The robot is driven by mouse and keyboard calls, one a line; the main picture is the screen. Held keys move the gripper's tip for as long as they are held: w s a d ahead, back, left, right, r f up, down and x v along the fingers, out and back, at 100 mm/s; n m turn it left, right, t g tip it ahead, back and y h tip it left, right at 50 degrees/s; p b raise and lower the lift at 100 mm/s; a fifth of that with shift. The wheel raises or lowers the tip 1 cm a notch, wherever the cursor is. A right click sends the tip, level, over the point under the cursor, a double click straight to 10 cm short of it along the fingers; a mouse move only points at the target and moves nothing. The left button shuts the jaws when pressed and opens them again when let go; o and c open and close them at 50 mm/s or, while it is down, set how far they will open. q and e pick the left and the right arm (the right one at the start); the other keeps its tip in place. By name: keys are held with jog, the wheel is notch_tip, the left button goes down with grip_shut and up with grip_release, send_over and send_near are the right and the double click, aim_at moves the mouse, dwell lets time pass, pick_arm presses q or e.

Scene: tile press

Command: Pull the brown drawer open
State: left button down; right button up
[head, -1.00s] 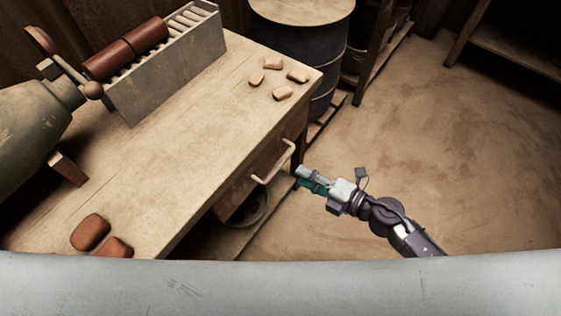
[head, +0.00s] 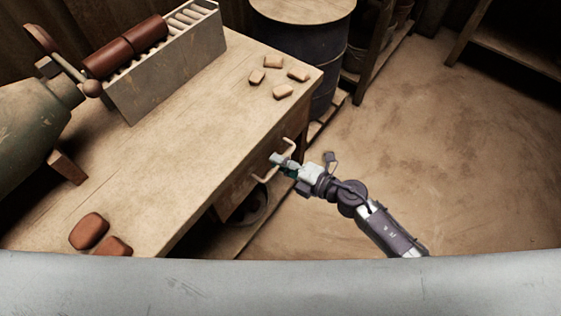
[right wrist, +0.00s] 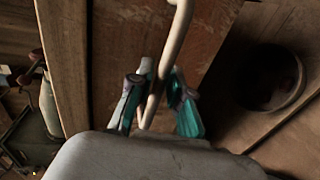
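The brown drawer (head: 240,192) is in the front of the wooden workbench and looks shut, its front about flush. Its pale bar handle (head: 264,179) sticks out from the front. My right gripper (head: 280,163) is at the handle in the head view, partly covering it. In the right wrist view the handle (right wrist: 176,40) runs down between the two teal-padded fingers of the gripper (right wrist: 157,92). A gap shows on each side of the bar, so the fingers are around it but not closed on it. My left gripper is not in view.
The workbench (head: 190,140) carries pale pieces (head: 273,62), red-brown blocks (head: 89,231), a rack (head: 170,75) and a green machine (head: 30,130). A dark barrel (head: 305,50) stands behind its far corner. A round pot (right wrist: 275,80) sits below. The floor (head: 430,150) to the right is clear.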

grip_shut()
jog(key=shift+d, duration=0.1)
